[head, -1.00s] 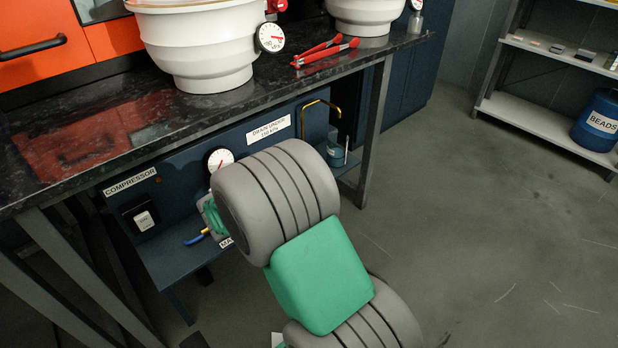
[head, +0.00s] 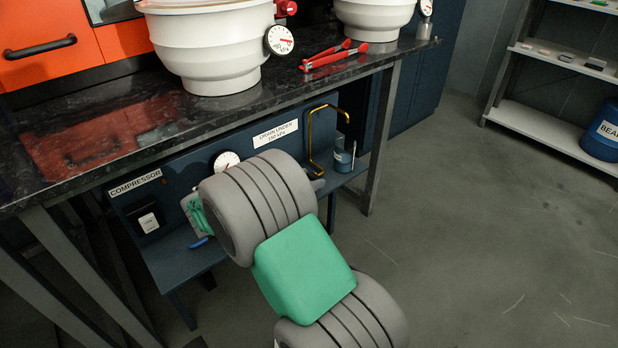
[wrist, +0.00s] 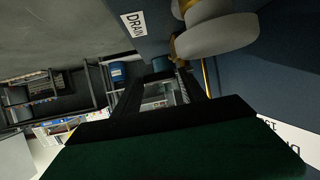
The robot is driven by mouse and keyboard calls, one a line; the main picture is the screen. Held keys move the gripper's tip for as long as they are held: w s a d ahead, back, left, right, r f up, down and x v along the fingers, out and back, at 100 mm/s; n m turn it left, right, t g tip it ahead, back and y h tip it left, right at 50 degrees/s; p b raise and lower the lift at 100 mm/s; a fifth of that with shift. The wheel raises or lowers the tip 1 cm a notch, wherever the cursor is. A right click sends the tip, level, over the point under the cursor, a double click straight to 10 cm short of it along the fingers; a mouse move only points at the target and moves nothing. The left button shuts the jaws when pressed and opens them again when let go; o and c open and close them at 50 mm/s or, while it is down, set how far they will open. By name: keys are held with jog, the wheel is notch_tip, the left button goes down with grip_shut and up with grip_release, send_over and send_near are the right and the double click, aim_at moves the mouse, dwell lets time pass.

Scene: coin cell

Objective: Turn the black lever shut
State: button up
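I cannot make out the black lever for certain in either view; my arm covers the middle of the compressor panel. A small dark grey stub (head: 317,184) shows just right of my arm, but I cannot tell what it is. A white "drain under 150 kPa" label (head: 275,133) and a round gauge (head: 226,161) are on the panel. In the head view my gripper's fingers are hidden behind my arm. In the wrist view my gripper (wrist: 163,80) has its dark fingers apart, with nothing seen between them. A pale rounded body (wrist: 218,35) is above the fingers.
A bent yellow pipe (head: 311,140) and a blue jar (head: 341,160) are right of my arm. The black worktop (head: 110,135) overhangs the panel, with a table leg (head: 381,140) at right. A blue-handled part (head: 199,243) sits low at left. Floor at right is clear.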

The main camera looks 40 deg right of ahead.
jog(key=o, duration=0.3)
jog(key=shift+r, duration=0.1)
jog(key=shift+o, duration=0.2)
jog(key=p+v, duration=0.3)
jog(key=v, duration=0.4)
jog(key=shift+d, duration=0.1)
jog(key=shift+s+a, duration=0.1)
jog(key=shift+a, duration=0.4)
